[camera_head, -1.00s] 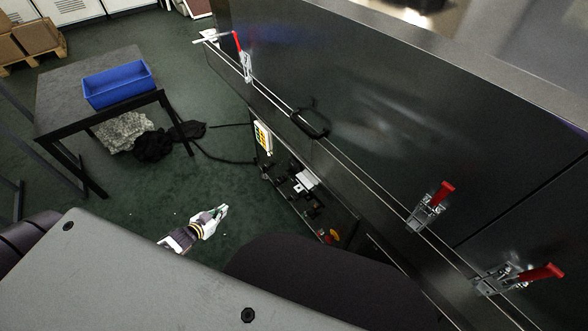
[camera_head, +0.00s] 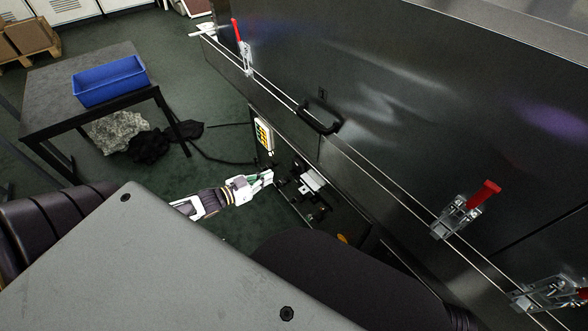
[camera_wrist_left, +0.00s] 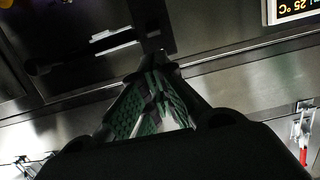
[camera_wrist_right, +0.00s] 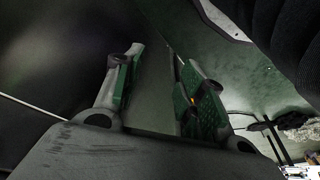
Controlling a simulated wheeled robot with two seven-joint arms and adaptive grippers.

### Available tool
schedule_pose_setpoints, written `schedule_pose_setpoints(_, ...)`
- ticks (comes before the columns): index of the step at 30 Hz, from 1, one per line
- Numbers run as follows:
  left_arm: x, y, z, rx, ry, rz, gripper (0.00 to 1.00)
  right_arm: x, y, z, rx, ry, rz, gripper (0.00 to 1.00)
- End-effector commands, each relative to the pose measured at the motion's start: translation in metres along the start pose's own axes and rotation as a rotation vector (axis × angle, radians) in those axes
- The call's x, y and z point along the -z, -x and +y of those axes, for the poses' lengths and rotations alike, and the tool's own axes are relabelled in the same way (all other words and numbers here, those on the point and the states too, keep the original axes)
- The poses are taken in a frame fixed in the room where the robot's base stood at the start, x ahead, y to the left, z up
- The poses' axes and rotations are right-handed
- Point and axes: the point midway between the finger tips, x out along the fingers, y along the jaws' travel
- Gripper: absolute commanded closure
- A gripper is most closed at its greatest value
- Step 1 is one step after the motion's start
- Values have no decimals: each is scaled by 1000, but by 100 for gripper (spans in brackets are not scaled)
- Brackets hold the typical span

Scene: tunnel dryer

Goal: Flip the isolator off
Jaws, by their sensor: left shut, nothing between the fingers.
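The dryer's lower control panel carries dark fittings with a white block (camera_head: 313,180). I cannot tell for sure which fitting is the isolator. A small yellow part (camera_head: 342,238) shows low on the panel, mostly hidden behind my own body. My left gripper (camera_head: 268,177) is shut and empty, its tips close beside the dark fittings; contact cannot be told. In the left wrist view the closed fingers (camera_wrist_left: 157,62) point at a dark fitting with a pale strip (camera_wrist_left: 112,40). In the right wrist view my right gripper (camera_wrist_right: 155,85) is open and empty, away from the panel.
A lit yellow display (camera_head: 263,136) sits on the dryer side, left of the fittings. A black handle (camera_head: 320,117) and red-handled clamps (camera_head: 485,194) stick out above. A table with a blue bin (camera_head: 110,80) stands at left. Cables lie on the green floor.

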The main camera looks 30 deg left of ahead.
Motion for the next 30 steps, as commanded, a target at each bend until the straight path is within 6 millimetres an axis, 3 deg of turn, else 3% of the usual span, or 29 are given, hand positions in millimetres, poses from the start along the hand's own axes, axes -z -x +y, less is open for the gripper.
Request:
schedule_pose_setpoints(17,2,-3,2,-5,1,5,100,1,2,0,1,0,3,60)
schedule_pose_setpoints(30,1,-30,2,-5,1,6,100,3,10,-3,8,0,24,60)
